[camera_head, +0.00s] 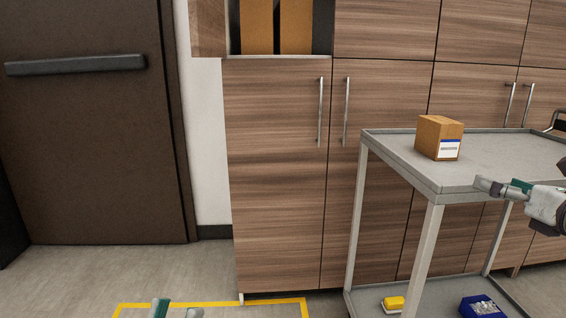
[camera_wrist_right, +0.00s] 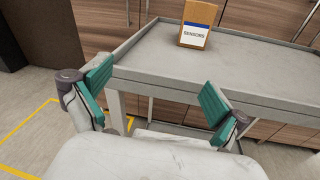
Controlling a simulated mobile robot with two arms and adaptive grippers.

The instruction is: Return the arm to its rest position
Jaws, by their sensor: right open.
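My right gripper (camera_head: 503,187) comes in from the right edge in the head view, in front of the cart's top edge. In the right wrist view its two green-padded fingers (camera_wrist_right: 157,95) are spread wide with nothing between them. My left gripper (camera_head: 176,309) shows only as fingertips at the bottom edge of the head view. A green pad and a grey tip stand apart there, and the rest is cut off. A small cardboard box (camera_head: 438,138) with a white and blue label stands upright on the cart, apart from the right gripper. It also shows in the right wrist view (camera_wrist_right: 198,22), labelled SENSORS.
The grey metal cart (camera_head: 400,157) has a raised rim and a lower shelf with a yellow item (camera_head: 393,304) and a blue bin (camera_head: 482,307). Wooden cabinets (camera_head: 275,170) stand behind. A brown door (camera_head: 95,150) is at left. Yellow tape (camera_head: 210,304) marks open floor.

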